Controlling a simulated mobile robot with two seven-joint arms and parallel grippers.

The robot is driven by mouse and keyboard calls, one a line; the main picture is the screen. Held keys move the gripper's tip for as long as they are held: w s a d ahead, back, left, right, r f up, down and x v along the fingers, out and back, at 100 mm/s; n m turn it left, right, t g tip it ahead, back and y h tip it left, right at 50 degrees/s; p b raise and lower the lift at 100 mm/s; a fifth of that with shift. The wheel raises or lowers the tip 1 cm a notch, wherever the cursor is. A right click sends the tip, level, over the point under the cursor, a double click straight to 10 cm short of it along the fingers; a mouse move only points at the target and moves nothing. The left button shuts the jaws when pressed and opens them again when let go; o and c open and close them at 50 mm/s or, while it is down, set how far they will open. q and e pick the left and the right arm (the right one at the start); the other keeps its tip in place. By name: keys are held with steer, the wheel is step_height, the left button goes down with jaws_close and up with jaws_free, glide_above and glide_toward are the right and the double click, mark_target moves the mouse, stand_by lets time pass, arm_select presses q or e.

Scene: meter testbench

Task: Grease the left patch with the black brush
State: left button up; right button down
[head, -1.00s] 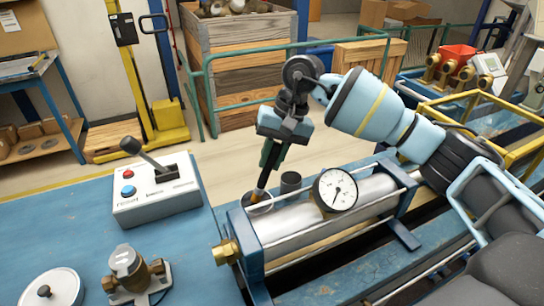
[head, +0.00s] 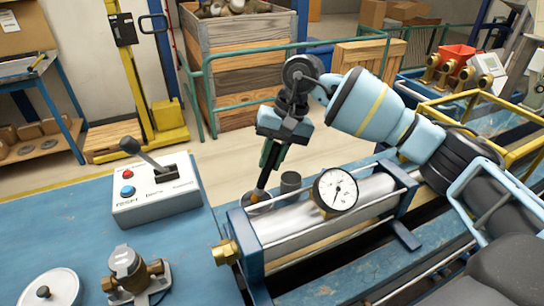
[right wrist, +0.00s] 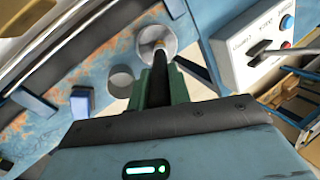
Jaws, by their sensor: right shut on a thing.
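My right gripper (head: 271,157) is shut on the black brush (head: 266,182), which points down and to the left. In the right wrist view the green fingers (right wrist: 159,88) close around the dark handle. The brush's orange-brown tip is at the left grey cup (head: 249,201), and in the right wrist view the tip (right wrist: 159,46) shows inside that cup's rim. A second grey cup (head: 290,182) stands beside it. I cannot single out the left patch; the right wrist view shows orange-brown worn areas on the blue surface (right wrist: 45,128). My left gripper is not in view.
A metal cylinder (head: 290,221) with a round gauge (head: 335,190) lies in a blue frame in front of the cups. A control box (head: 155,195) with a lever stands left. A brass meter (head: 128,268) and a round lidded pot (head: 50,290) are at front left.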

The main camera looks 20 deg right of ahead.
steer(key=shift+f, duration=0.15)
